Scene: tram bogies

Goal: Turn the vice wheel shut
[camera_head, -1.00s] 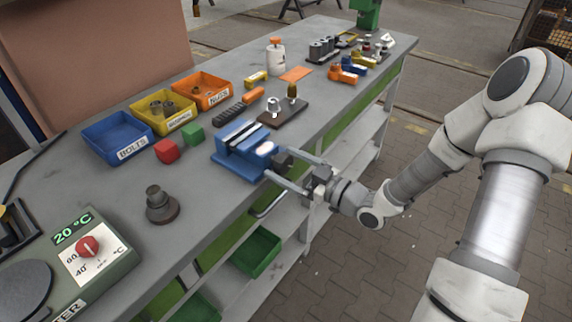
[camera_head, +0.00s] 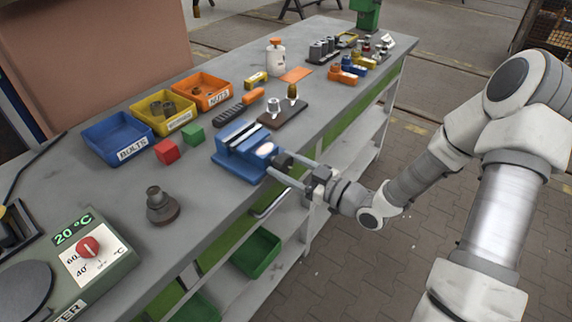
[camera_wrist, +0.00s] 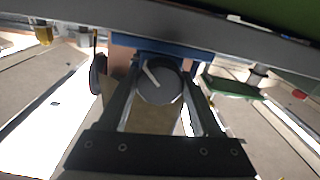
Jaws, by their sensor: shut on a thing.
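The blue vice (camera_head: 243,152) sits at the front edge of the grey bench. Its dark round wheel (camera_head: 281,160) faces out from the bench edge; in the wrist view the wheel (camera_wrist: 160,82) is a dark disc with a pale line slanting to the upper left. My gripper (camera_head: 288,166) reaches in from the right, level with the wheel, and is shut on it, one finger on each side. In the wrist view the two fingers (camera_wrist: 159,95) flank the disc. The vice jaws show a light strip between them, and I cannot tell how wide the gap is.
Blue (camera_head: 112,140), yellow (camera_head: 160,115) and orange (camera_head: 205,92) bins stand behind the vice. Red (camera_head: 166,151) and green (camera_head: 193,135) cubes lie to its left. A dark fixture board (camera_head: 284,116) is to its right. The bench shelf with green bins (camera_head: 256,252) lies below.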

